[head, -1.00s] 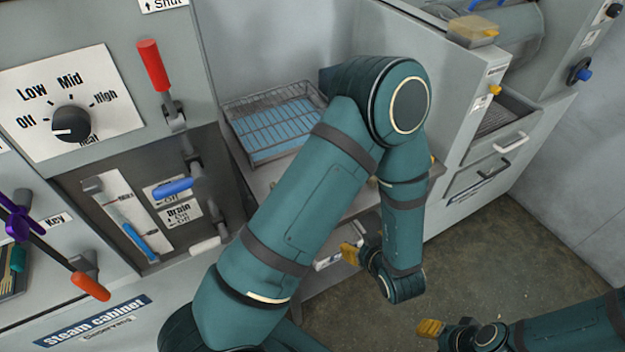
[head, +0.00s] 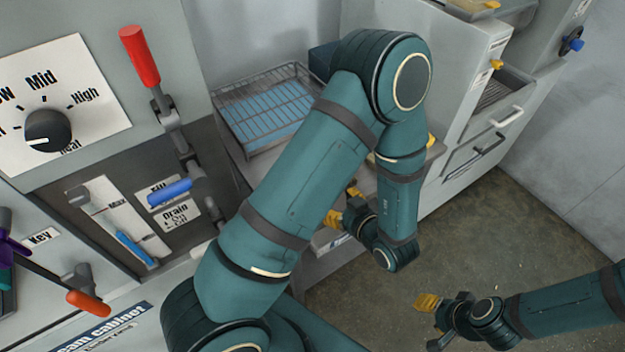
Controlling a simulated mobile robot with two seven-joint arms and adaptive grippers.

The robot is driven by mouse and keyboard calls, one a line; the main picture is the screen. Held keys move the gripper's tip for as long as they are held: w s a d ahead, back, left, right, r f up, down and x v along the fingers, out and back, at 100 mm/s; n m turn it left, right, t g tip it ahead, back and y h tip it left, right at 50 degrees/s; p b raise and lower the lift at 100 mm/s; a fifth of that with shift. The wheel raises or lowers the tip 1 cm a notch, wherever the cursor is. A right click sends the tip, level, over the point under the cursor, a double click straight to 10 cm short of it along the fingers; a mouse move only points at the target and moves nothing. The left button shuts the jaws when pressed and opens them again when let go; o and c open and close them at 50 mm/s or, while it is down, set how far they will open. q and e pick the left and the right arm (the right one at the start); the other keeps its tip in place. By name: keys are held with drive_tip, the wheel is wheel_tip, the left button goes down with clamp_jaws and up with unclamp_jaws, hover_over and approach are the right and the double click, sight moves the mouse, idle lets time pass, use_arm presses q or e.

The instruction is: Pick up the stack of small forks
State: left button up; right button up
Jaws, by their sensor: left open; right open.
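I cannot make out the stack of small forks in the head view; my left arm covers much of the bench. My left gripper (head: 342,205) is open, with two yellow fingertips apart near the bench's front edge. Nothing shows between them. My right gripper (head: 431,322) is open and empty above the floor at the lower right, apart from the bench.
A wire basket (head: 222,108) over a blue surface stands on the bench (head: 236,160) behind my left arm. The steam cabinet's control panel (head: 85,165) with knob and levers is at left. A drawer unit (head: 470,165) stands at right. Open floor (head: 500,240) lies in front.

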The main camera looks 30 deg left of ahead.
use_arm(q)
drive_tip(key=shift+w+r+b+x, duration=0.2)
drive_tip(key=shift+b+x, duration=0.15)
drive_tip(key=shift+x, duration=1.4)
drive_tip(key=shift+w+r+b+x, duration=0.15)
drive_tip(key=shift+b+x, duration=0.2)
drive_tip(key=shift+x, duration=1.4)
drive_tip(key=shift+s, duration=0.1)
clamp_jaws()
drive_tip(key=shift+r, duration=0.1)
